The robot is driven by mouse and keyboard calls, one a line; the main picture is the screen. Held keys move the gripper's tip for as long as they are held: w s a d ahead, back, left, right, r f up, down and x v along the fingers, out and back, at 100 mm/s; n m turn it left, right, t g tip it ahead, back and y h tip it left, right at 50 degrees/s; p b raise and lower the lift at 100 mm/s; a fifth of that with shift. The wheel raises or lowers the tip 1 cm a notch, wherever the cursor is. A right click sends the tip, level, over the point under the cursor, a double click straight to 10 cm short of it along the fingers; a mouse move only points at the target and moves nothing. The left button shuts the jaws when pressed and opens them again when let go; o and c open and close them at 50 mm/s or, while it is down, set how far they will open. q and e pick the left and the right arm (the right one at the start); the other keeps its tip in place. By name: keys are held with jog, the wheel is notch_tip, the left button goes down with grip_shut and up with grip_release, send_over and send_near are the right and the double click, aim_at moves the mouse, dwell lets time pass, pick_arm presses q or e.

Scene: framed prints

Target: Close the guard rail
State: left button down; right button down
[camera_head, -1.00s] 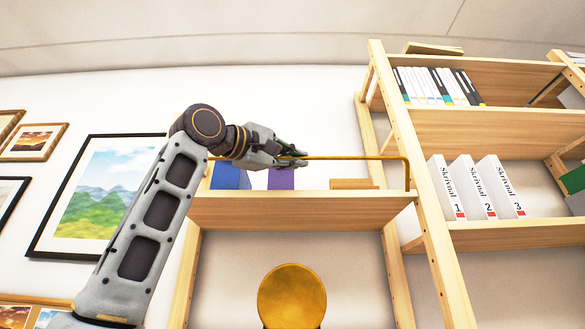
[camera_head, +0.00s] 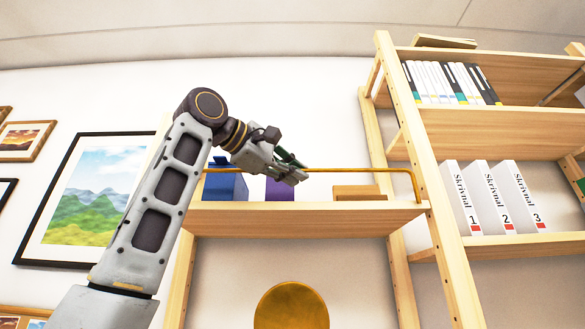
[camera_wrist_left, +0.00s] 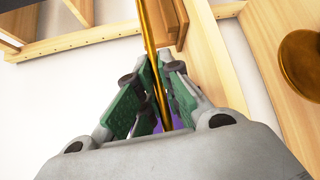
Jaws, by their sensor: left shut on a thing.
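The guard rail (camera_head: 350,170) is a thin golden bar along the front of a wooden shelf (camera_head: 310,219). Its right end bends down to the shelf board near the right upright. My left gripper (camera_head: 296,175) is at the bar's middle, reaching in from the left. In the left wrist view the bar (camera_wrist_left: 153,50) runs between the two green-padded fingers (camera_wrist_left: 155,95), which are shut on it. The fingers hide part of the bar in the head view. My right gripper is not in view.
Behind the rail on the shelf are a blue box (camera_head: 226,187), a purple object (camera_head: 280,190) and a wooden block (camera_head: 358,192). A round golden object (camera_head: 291,307) is below. A taller bookcase (camera_head: 500,150) with books stands right; framed pictures (camera_head: 95,200) hang left.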

pick_arm(q)
jog(key=shift+r, duration=0.1)
jog(key=c, duration=1.6)
grip_release()
jog(key=shift+s, duration=0.15)
jog(key=shift+o, duration=0.2)
jog(key=v, duration=1.2)
